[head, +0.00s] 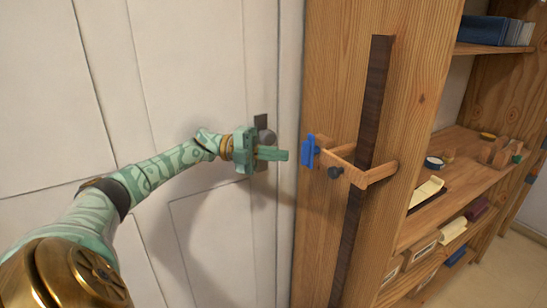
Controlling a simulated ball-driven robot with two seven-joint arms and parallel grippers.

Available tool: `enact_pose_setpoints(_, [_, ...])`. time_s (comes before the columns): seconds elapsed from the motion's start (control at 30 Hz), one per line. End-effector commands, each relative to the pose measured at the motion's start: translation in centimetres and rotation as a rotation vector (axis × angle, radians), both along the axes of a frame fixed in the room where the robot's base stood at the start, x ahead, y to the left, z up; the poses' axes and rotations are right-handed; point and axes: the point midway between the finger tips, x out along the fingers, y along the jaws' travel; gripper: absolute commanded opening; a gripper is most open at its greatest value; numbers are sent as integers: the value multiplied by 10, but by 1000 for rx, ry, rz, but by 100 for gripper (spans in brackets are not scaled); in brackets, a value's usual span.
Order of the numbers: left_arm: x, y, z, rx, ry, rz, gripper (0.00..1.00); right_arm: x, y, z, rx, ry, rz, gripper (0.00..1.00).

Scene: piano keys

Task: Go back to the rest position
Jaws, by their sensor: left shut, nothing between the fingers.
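My left gripper (275,154) is at the middle of the head view, its green patterned arm reaching in from the left. Its fingers are shut and empty, and they point right. They end a little short of a blue pad (309,152) on a wooden bracket (345,165); a small gap shows between them. The bracket wraps around a dark vertical strip (365,130) on a wooden post and has a dark knob (335,172). My right gripper does not show.
A white panelled door (190,60) with a grey round knob (267,136) stands behind my left gripper. At the right, wooden shelves (470,165) hold blue books (495,30), small items and drawers. Floor (510,270) shows at the lower right.

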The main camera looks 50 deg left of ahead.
Motion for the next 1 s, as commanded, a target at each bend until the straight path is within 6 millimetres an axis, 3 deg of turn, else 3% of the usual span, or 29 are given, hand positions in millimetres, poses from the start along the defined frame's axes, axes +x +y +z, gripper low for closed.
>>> enact_pose_setpoints(0.13, [0, 12, -2, -1, 1, 1, 0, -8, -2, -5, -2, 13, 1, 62])
enact_pose_setpoints(0.4, [0, 14, -1, -3, 2, 0, 0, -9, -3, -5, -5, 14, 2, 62])
enact_pose_setpoints(0.47, [2, 14, -7, -11, 9, 12, 0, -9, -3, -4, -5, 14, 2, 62])
enact_pose_setpoints(0.57, [12, 13, -34, -56, 41, 69, 0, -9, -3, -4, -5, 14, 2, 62])
enact_pose_setpoints(0.67, [26, 12, -93, -143, 121, 196, 0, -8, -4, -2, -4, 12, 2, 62])
enact_pose_setpoints(0.77, [30, 10, -183, -248, 261, 388, 0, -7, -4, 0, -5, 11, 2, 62])
enact_pose_setpoints(0.8, [26, 9, -220, -286, 325, 468, 0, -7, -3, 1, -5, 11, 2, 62])
enact_pose_setpoints(0.87, [15, 7, -274, -330, 423, 584, 0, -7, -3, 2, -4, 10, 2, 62])
enact_pose_setpoints(1.0, [-35, -7, -392, -401, 664, 836, 0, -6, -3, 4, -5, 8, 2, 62])
